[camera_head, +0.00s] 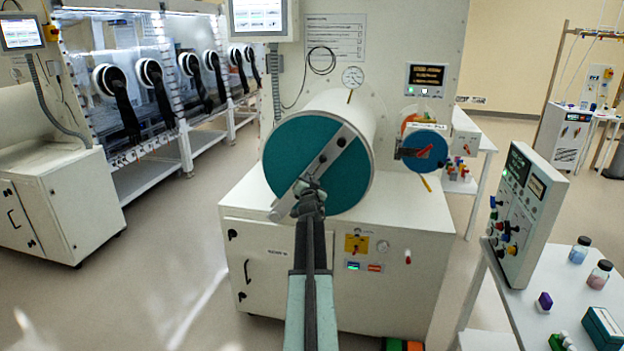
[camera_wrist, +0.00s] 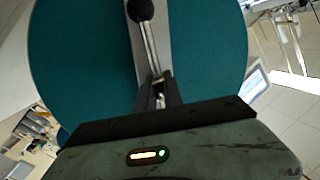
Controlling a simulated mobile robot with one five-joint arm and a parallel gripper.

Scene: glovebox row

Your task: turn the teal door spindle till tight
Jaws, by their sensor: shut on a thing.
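The round teal door (camera_head: 287,150) closes the front of a white cylinder. A pale bar (camera_head: 341,141) with two dark spots runs diagonally across it. In the wrist view the teal door (camera_wrist: 85,60) fills most of the picture. A shiny metal spindle rod (camera_wrist: 151,50) with a black ball end (camera_wrist: 140,9) stands in front of the bar. My gripper (camera_head: 309,190) reaches the lower middle of the door. In the wrist view my gripper (camera_wrist: 158,97) is shut around the lower end of the rod. The jaws and my arm hide the rest of the spindle.
A smaller blue door (camera_head: 425,151) on an orange-ringed cylinder is to the right. A white cabinet (camera_head: 265,235) stands below the teal door. A bench with a control panel (camera_head: 523,215) and bottles is at the right.

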